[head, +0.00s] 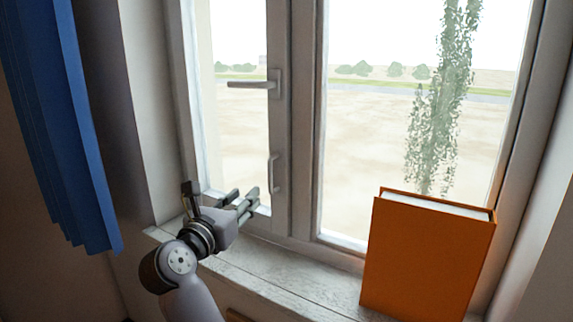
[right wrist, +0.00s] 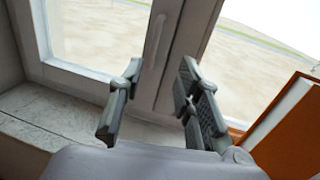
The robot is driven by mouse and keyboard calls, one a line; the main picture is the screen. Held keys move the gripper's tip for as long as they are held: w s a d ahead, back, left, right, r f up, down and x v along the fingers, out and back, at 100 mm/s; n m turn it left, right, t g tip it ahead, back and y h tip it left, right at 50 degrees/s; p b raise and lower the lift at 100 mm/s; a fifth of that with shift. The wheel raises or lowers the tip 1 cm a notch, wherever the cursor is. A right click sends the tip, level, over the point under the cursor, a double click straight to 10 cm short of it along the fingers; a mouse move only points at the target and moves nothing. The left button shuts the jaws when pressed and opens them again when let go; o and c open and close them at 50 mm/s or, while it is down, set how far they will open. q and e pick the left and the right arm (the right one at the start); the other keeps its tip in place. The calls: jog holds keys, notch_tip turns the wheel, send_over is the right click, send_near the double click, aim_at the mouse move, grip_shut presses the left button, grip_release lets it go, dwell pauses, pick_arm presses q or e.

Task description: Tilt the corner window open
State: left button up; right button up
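The window has a left sash (head: 279,130) and a wider right pane (head: 415,110). A lever handle (head: 254,84) on the left sash's right stile points left, level. A slim vertical pull bar (head: 273,174) sits lower on the same stile. The sash looks closed. My right gripper (head: 243,198) is open and empty, low in front of the left sash and just above the sill, below and left of the pull bar. In the right wrist view its fingers (right wrist: 155,100) stand apart with the window frame between them. My left gripper is not in view.
An orange book (head: 425,258) stands upright on the sill (head: 290,275) at the right, before the right pane. A blue curtain (head: 60,130) hangs at the left. The sill between my right gripper and the book is clear. A climbing plant (head: 437,120) shows beyond the glass.

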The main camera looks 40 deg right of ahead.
aim_at(269, 171)
jog(key=p+x, duration=0.3)
jog(key=x, duration=0.5)
jog(key=p+x, duration=0.3)
jog(key=x, duration=0.5)
jog(key=shift+w+d+r, duration=0.1)
jog(key=shift+w+r, duration=0.05)
jog(key=shift+w, duration=0.25)
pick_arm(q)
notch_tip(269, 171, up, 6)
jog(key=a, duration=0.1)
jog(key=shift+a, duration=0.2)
pick_arm(e)
jog(key=shift+c, duration=0.2)
grip_shut()
